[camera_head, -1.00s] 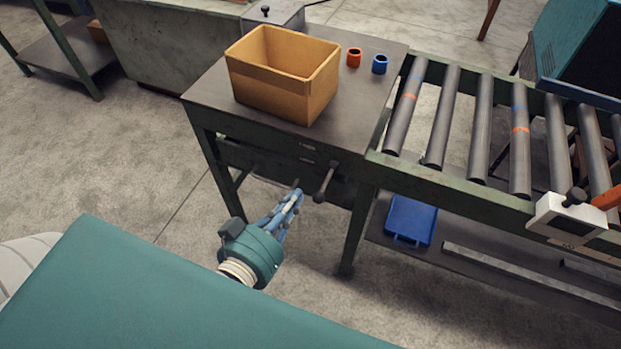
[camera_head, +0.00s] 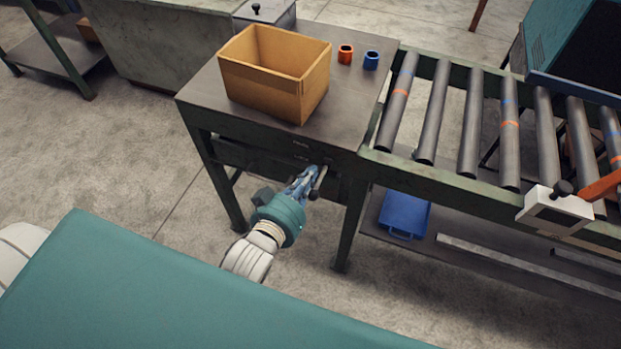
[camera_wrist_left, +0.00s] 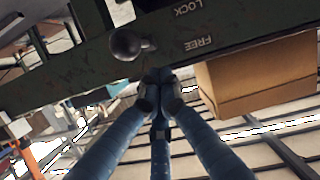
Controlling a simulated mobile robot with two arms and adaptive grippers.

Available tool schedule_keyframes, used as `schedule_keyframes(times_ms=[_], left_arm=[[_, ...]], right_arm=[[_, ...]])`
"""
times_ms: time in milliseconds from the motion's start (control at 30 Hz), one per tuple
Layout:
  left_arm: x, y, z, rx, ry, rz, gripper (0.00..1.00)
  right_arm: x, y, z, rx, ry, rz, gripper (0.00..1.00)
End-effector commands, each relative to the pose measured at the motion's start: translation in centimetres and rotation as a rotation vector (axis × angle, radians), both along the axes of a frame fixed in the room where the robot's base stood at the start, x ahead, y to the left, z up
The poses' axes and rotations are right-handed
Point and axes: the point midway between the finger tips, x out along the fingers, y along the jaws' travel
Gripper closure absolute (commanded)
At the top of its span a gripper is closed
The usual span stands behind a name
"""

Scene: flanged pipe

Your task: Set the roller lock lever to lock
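The roller lock lever (camera_head: 320,182) is a dark handle at the front of the steel table, low under its top. In the left wrist view its round knob (camera_wrist_left: 127,44) stands out from the green frame, beside the upside-down labels LOCK (camera_wrist_left: 188,7) and FREE (camera_wrist_left: 198,43). My left gripper (camera_head: 310,175) is right beside the lever, on its left in the head view. In the wrist view the blue fingertips (camera_wrist_left: 160,88) are drawn together with nothing seen between them, just below and right of the knob. Whether they touch the lever is unclear. My right gripper is not in view.
A cardboard box (camera_head: 268,97) and orange (camera_head: 345,54) and blue (camera_head: 371,60) rings sit on the table (camera_head: 215,105). The roller conveyor (camera_head: 470,125) joins it on the right, with a blue case (camera_head: 405,213) below. A table leg (camera_head: 350,225) stands right of the lever.

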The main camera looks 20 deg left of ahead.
Motion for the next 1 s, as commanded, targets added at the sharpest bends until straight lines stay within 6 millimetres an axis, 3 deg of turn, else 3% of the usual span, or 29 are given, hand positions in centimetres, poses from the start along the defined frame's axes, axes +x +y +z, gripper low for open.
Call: schedule_keyframes(times_ms=[233, 1000], left_arm=[[-0.1, -0.4, -2.0, -0.001, -0.002, 0.001, 1.0], [-0.3, -0.4, -2.7, -0.001, -0.003, 0.001, 1.0]], right_arm=[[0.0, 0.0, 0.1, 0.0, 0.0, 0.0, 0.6], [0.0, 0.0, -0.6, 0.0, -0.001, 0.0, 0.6]])
